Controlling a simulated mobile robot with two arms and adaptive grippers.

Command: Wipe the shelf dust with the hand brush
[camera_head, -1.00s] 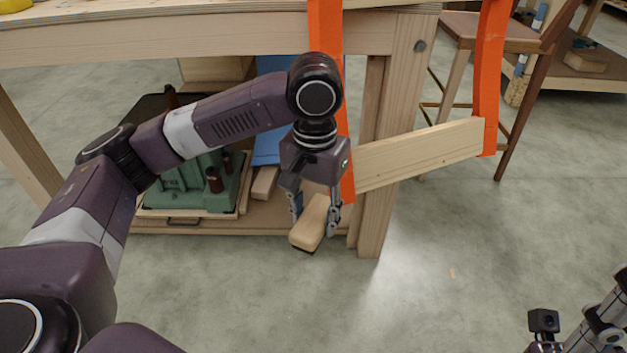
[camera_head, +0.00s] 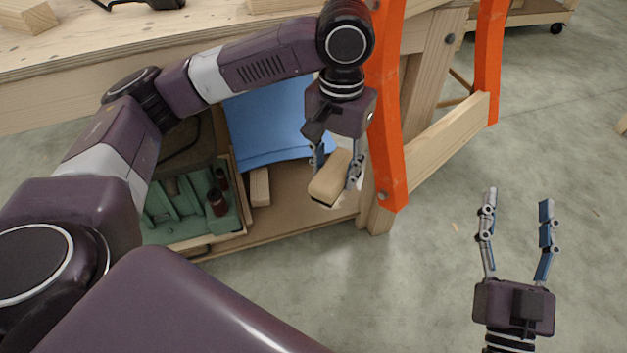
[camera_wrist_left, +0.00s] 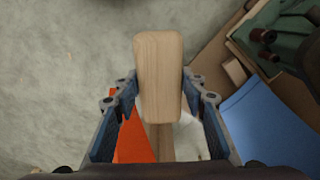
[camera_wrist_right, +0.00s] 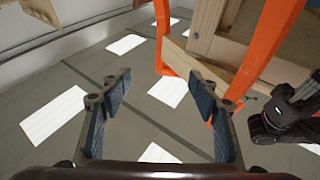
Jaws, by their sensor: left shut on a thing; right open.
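The hand brush (camera_head: 329,181) has a pale wooden body with a dark underside. My left gripper (camera_head: 337,170) is shut on it and holds it at the right end of the lower shelf (camera_head: 285,213), beside the orange leg. I cannot tell whether the brush touches the shelf. In the left wrist view the brush (camera_wrist_left: 158,75) sits between both fingers. A whitish patch, perhaps the dust (camera_wrist_left: 188,135), shows partly behind the brush and fingers. My right gripper (camera_head: 518,208) is open and empty over the floor, right of the bench; its spread fingers also show in the right wrist view (camera_wrist_right: 161,85).
On the shelf stand a green-lined tool case (camera_head: 190,212), a blue sheet (camera_head: 265,125) and a small wood block (camera_head: 260,187). Orange legs (camera_head: 388,120) and a wooden rail (camera_head: 450,140) bound the shelf's right side. The benchtop (camera_head: 100,35) is above.

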